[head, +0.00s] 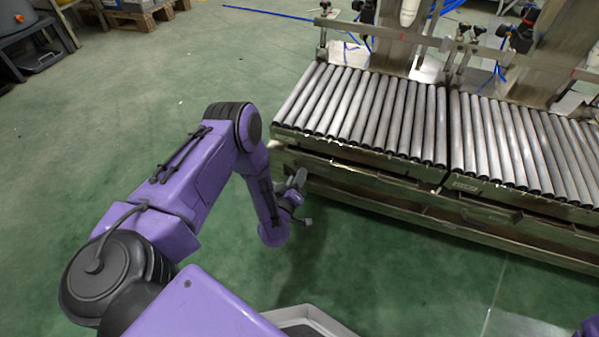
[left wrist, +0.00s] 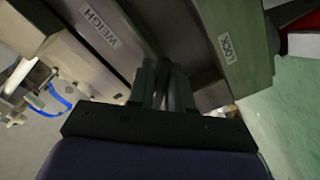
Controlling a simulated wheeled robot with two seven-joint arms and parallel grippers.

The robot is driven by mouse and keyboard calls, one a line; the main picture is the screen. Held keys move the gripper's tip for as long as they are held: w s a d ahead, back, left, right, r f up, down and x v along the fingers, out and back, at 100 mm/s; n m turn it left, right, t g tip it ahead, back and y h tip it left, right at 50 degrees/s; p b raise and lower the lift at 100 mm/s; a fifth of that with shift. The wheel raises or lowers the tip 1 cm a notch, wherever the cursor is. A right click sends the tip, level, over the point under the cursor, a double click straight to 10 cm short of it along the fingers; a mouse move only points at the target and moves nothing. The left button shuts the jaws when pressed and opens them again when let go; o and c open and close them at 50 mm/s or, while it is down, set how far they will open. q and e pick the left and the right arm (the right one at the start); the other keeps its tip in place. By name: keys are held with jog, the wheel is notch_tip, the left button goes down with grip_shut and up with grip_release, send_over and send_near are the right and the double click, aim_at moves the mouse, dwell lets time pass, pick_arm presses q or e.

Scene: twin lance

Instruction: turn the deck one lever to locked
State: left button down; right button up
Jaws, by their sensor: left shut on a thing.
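My left gripper (head: 296,190) is beside the left end of the roller deck (head: 365,115), low at its front corner. In the left wrist view its fingers (left wrist: 163,85) are shut on a dark lever, mostly hidden between them. A white WEIGH label (left wrist: 100,27) is on the metal to the left of the fingers, and a white LOCK label (left wrist: 227,48) is on the metal to the right. The fingers lie between the two labels; the lever's exact angle is hard to tell. My right gripper is out of view.
A second roller deck (head: 520,145) adjoins on the right, on the same metal frame. Posts and blue hoses stand behind the decks. The green floor (head: 400,280) in front is clear. A wooden pallet (head: 140,18) is at the far left back.

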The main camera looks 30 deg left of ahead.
pick_arm(q)
jog(key=m, duration=0.1)
jog(key=m+p, duration=0.1)
jog(key=m, duration=0.1)
jog(key=a+m+p, duration=0.1)
jog(key=shift+s+f+m, duration=0.15)
jog(key=shift+f+m, duration=0.15)
jog(key=shift+f, duration=0.05)
jog(key=shift+s+a+f+m+p, duration=0.15)
jog(key=shift+a+m+p, duration=0.2)
jog(key=shift+m, duration=0.75)
jog(key=shift+s+a+f+m+p, duration=0.1)
jog(key=shift+a+m+p, duration=0.2)
jog(key=shift+m, duration=0.8)
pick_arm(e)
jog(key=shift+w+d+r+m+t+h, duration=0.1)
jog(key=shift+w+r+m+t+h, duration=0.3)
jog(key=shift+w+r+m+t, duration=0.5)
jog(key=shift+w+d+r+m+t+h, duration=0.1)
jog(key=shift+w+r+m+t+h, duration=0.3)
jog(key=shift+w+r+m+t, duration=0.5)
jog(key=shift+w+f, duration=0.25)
pick_arm(q)
jog(key=c, duration=1.1)
grip_release()
